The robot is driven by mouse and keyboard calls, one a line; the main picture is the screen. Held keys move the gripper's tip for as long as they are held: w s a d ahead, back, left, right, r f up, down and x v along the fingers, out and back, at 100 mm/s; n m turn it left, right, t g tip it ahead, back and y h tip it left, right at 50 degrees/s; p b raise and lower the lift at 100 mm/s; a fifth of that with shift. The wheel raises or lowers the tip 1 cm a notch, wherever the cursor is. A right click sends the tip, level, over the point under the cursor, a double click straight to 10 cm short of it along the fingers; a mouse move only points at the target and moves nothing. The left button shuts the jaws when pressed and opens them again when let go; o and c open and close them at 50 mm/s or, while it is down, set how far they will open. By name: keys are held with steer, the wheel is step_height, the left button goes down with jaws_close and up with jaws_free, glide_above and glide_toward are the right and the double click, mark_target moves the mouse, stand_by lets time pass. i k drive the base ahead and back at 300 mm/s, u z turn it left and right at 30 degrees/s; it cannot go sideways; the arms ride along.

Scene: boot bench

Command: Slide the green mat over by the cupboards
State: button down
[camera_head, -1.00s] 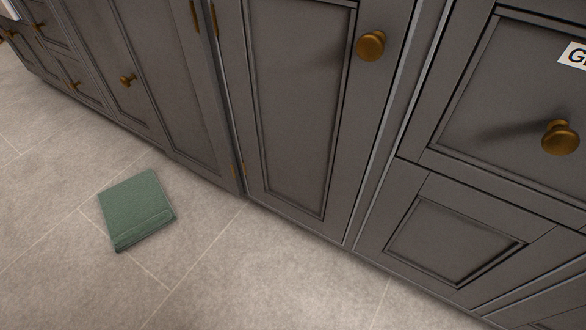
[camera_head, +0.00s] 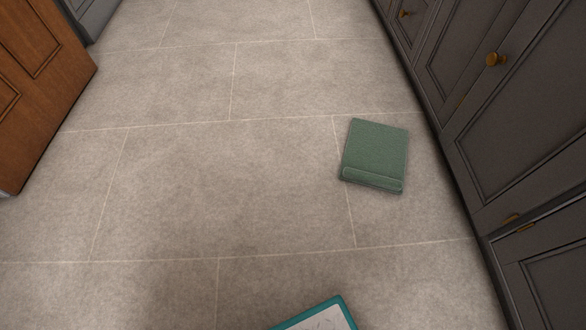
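The green mat (camera_head: 376,152) lies flat on the tiled floor, right of the middle of the head view. It is a small, roughly square mat with a raised strip along its near edge. The grey cupboards (camera_head: 520,120) run along the right side, and a narrow strip of bare floor shows between them and the mat. My gripper is not in view.
A teal-edged flat thing with a pale face (camera_head: 338,312) shows at the bottom edge, partly cut off. A brown wooden door or panel (camera_head: 40,80) stands at the left. The floor (camera_head: 200,190) between them is clear.

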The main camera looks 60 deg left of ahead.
mark_target(375, 155)
steer(key=u, duration=0.95)
steer(key=i, duration=1)
steer(key=z, duration=0.05)
